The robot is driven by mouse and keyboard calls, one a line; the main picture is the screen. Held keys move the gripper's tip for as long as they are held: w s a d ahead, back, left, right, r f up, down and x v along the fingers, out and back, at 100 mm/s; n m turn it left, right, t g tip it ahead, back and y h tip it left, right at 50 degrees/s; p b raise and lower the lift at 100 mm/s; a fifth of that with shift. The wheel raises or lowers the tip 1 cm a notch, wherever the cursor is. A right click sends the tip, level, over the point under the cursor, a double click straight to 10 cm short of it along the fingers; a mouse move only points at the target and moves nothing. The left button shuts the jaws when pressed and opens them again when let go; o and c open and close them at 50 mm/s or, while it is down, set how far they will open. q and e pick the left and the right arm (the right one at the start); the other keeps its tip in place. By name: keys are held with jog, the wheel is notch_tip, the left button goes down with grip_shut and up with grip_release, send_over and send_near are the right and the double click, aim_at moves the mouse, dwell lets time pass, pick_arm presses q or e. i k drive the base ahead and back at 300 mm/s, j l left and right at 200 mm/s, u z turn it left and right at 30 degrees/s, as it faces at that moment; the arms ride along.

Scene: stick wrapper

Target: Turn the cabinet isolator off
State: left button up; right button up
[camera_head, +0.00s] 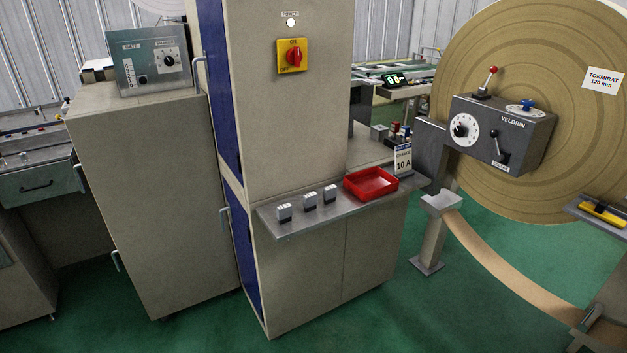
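The cabinet isolator is a red rotary knob (294,57) on a yellow square plate (283,62), high on the front of the beige cabinet (290,125). The plate reads ON at the top and OFF at the lower left. The knob looks about upright, towards ON. A white round POWER lamp (290,22) sits above it. Neither of my grippers shows in the head view.
A shelf (290,228) juts from the cabinet front below the isolator, with several small grey blocks, a red tray (371,183) and a "10 A" card (403,160). A grey VELBRIN control box (503,128) stands before a large brown roll (560,60). Green floor lies in front.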

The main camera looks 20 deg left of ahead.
aim_at(294, 56)
jog(key=i+j, duration=1.15)
jog(key=i, duration=0.2)
